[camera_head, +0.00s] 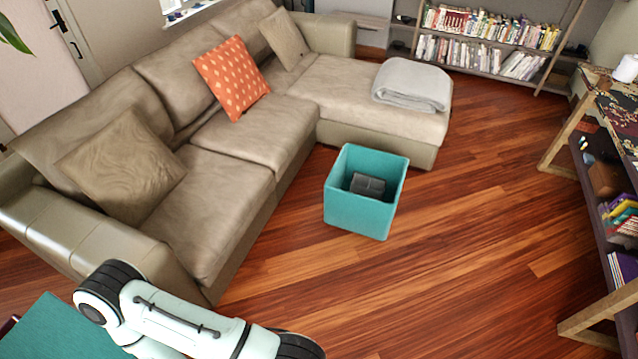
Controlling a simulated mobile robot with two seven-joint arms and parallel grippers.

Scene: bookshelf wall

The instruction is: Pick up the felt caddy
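A dark grey caddy-like object (367,186) sits inside an open teal box (358,213) on the wooden floor, right of the sofa. It looks like the felt caddy, but its material is too small to tell. The box walls hide its lower part. A white and black link of my own arm crosses the bottom left of the head view. Neither of my grippers is in view.
A beige L-shaped sofa (226,158) fills the left, with an orange cushion (232,78) and a folded grey blanket (411,84). A bookshelf (485,45) stands at the back, a desk with shelves (600,165) at right. Floor right of the box is clear.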

